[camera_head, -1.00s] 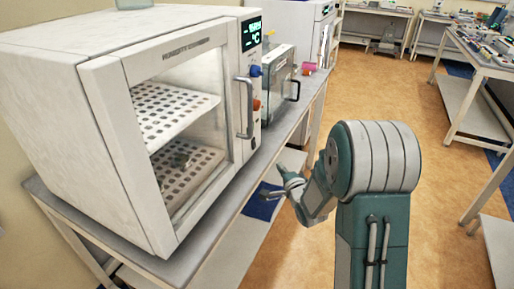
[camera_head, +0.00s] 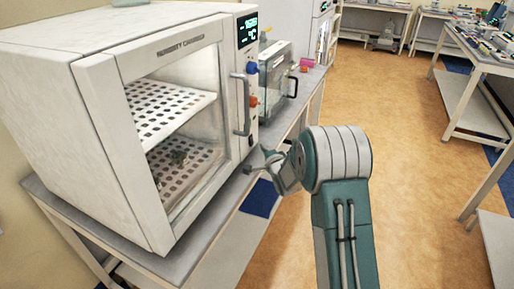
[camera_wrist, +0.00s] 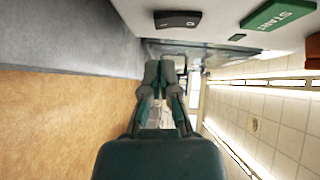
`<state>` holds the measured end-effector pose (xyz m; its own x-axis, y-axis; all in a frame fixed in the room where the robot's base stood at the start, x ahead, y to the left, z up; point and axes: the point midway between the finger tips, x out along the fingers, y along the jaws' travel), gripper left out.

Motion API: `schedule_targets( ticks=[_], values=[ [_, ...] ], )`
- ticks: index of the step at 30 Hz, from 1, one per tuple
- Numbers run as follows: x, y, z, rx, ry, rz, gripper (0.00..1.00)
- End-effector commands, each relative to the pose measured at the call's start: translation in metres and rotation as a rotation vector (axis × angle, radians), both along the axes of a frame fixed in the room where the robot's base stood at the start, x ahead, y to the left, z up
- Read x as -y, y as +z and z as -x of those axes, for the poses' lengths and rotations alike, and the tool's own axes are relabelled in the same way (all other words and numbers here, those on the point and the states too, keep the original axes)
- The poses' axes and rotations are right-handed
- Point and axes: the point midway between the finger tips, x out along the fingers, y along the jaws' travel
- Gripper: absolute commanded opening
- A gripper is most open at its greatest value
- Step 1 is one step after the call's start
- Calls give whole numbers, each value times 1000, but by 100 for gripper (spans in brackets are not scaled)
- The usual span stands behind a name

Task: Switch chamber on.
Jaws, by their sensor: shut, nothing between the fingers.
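The white humidity chamber (camera_head: 100,130) stands on the bench at the left in the head view, its glass door shut. Its right-hand panel has a lit green display (camera_head: 248,29), a blue knob (camera_head: 252,68) and an orange-red knob (camera_head: 253,101). In the wrist view a black rocker switch (camera_wrist: 177,19) and a green START button (camera_wrist: 280,13) show on the white panel. My gripper (camera_head: 252,167) is shut and empty near the panel's lower end. In the wrist view my gripper (camera_wrist: 160,68) is below the rocker switch in the picture, apparently apart from it.
The door handle (camera_head: 241,104) stands out left of the knobs. A smaller glass-fronted device (camera_head: 276,78) sits farther back on the same bench (camera_head: 190,258). Open floor (camera_head: 405,170) lies to the right, with another bench (camera_head: 478,65) beyond.

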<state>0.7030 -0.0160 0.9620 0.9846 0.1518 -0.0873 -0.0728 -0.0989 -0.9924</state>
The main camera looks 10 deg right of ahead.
Motion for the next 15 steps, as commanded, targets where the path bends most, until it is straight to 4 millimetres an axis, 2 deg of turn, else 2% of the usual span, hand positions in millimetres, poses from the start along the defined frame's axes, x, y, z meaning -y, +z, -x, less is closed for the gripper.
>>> schedule_targets(
  ticks=[1, 6, 15],
  values=[
    [-9, -1, -4, -1, 4, -1, 0],
    [-21, -3, -14, 0, 2, -1, 0],
    [-23, -3, -15, 0, 0, 0, 0]
  ],
)
